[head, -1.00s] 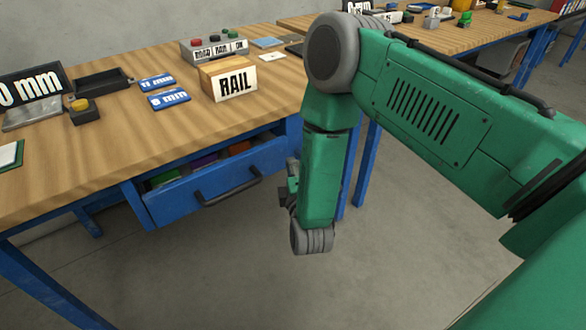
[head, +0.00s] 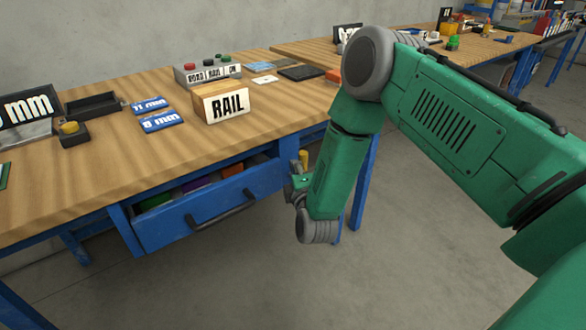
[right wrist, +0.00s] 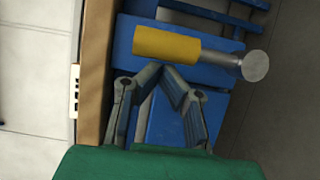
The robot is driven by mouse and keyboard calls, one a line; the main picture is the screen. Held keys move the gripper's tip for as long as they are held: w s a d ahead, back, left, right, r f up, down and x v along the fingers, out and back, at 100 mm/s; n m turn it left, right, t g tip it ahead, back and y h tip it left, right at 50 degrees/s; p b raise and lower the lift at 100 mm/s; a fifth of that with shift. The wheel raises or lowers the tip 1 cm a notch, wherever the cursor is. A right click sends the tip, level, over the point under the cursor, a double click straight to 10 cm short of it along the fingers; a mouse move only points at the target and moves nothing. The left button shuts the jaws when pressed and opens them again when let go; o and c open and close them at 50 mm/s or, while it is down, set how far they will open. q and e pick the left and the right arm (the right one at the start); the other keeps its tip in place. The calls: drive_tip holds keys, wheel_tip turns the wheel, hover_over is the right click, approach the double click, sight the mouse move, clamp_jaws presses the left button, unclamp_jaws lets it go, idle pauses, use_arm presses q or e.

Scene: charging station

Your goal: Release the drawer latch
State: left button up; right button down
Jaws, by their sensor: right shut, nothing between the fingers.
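The blue drawer (head: 170,222) is slightly open under the wooden bench, with a dark bar handle (head: 222,212) on its front. The latch appears as a yellow knob (head: 304,158) right of the drawer, by the table frame. In the right wrist view, this yellow cylinder (right wrist: 165,43) lies sideways on a metal pin with a round end. My right gripper (head: 297,180) is beside the latch in the head view. In the right wrist view its fingers (right wrist: 164,70) are shut and empty, tips meeting just below the yellow cylinder; I cannot tell whether they touch it.
The benchtop (head: 100,180) holds a RAIL block (head: 228,105), a button box (head: 208,72), blue size tags (head: 160,121) and a black tray (head: 93,106). Blue table legs (head: 363,185) stand close behind my right forearm. The floor in front is clear.

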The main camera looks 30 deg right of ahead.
sight(306, 160)
drive_tip(key=shift+d, duration=0.1)
drive_tip(key=shift+d+r+m+p, duration=0.2)
drive_tip(key=shift+m+p, duration=0.1)
drive_tip(key=shift+p, duration=0.15)
drive_tip(key=shift+d+r+m+g+y+p, duration=0.2)
drive_tip(key=shift+d+m+p, duration=0.2)
drive_tip(key=shift+p, duration=0.2)
drive_tip(key=shift+d+r+m+g+y+p, duration=0.1)
drive_tip(key=shift+d+m+g+p, duration=0.1)
drive_tip(key=shift+d+m+p, duration=0.25)
drive_tip(key=shift+w+d+r+m+g+y+p, duration=0.1)
drive_tip(key=shift+d+m+g+y+p, duration=0.2)
drive_tip(key=shift+d+m+p, duration=0.5)
drive_tip(key=d+f+m+g+y+p, duration=0.2)
drive_tip(key=d+f+m+y, duration=0.1)
drive_tip(key=d+m, duration=0.3)
drive_tip(key=shift+w+d+f+y, duration=0.15)
drive_tip(key=shift+w+f+y, duration=0.15)
drive_tip(key=shift+f, duration=0.1)
drive_tip(key=shift+s+f, duration=0.1)
drive_tip(key=shift+f, duration=0.05)
